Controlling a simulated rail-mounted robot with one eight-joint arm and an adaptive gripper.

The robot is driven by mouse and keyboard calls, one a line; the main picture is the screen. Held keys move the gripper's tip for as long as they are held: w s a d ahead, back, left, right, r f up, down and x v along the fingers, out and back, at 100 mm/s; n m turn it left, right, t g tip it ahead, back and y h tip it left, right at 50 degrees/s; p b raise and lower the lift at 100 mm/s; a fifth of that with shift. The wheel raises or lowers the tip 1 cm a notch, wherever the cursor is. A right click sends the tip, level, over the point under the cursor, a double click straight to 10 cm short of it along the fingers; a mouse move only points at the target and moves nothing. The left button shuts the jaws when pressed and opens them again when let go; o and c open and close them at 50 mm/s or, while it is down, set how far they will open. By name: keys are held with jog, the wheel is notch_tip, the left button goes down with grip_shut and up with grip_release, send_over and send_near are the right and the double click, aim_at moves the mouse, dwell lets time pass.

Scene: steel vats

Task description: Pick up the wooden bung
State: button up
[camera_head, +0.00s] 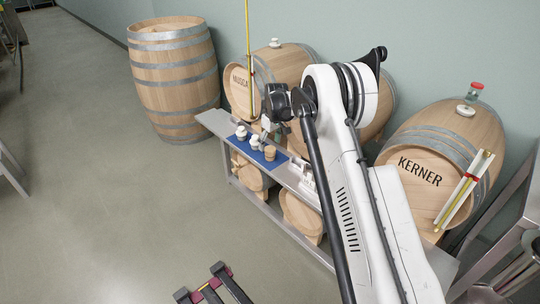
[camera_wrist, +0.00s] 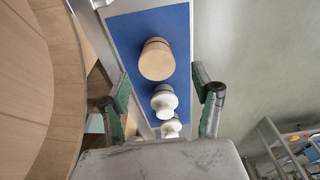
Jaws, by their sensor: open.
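The wooden bung (camera_head: 270,153) is a short tan plug at the near end of a blue mat (camera_head: 279,160) on a narrow steel shelf. It also shows in the wrist view (camera_wrist: 157,60), above the middle of the picture. My gripper (camera_wrist: 160,77) is open and empty, its green-sided fingers apart at left and right. In the wrist picture the wooden bung appears between and slightly beyond the fingertips, touching neither. In the head view my arm's end is above the shelf, beside the mat, and the fingers are hard to make out.
Two white bungs (camera_head: 241,132) (camera_head: 254,142) stand in line with the wooden one on the mat. Barrels, including one marked KERNER (camera_head: 425,170), lie right behind the shelf (camera_head: 217,122). A large upright barrel (camera_head: 175,80) stands at the far left. The floor in front is mostly clear.

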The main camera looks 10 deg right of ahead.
aim_at(270, 149)
jog(key=shift+w+d+f+b, duration=0.1)
jog(key=shift+f+b, duration=0.2)
jog(key=shift+f, duration=1.05)
jog(key=shift+w+f+b, duration=0.1)
jog(key=shift+f+b, duration=0.15)
jog(key=shift+f, duration=1.05)
jog(key=c, duration=1.3)
jog(key=shift+r, duration=0.1)
